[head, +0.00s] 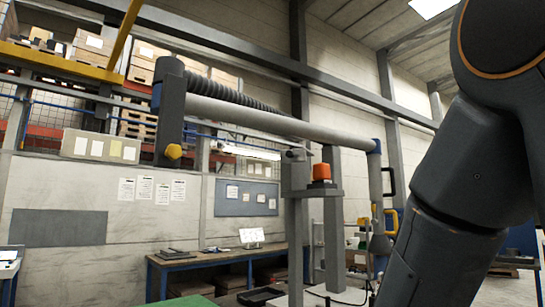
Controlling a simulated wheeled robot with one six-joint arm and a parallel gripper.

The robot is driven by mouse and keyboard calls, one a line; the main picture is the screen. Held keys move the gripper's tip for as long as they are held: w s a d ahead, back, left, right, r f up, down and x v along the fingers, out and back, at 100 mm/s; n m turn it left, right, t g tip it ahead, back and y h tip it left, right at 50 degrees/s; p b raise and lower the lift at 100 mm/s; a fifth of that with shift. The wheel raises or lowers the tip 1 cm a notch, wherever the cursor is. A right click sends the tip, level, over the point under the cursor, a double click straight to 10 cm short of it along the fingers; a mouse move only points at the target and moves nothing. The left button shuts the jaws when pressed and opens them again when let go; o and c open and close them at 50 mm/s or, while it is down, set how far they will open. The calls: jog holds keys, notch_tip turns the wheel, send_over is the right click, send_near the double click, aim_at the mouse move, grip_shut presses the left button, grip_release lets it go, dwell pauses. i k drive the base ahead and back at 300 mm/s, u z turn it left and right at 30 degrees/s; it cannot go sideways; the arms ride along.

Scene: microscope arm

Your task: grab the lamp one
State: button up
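A jointed boom with a long pale grey tube (270,118) crosses the upper middle, with a black ribbed hose along it. Its right end drops down a grey upright tube (376,180) with a black loop handle (389,181) beside it. A lit strip light (250,152) is at the back wall, partly behind the boom. My arm fills the right side. My gripper is out of view.
Shelves with boxes are at upper left.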

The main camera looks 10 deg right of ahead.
aim_at(321, 171)
jog(key=z, duration=0.4)
jog(key=i, duration=0.7)
jog(key=z, duration=0.6)
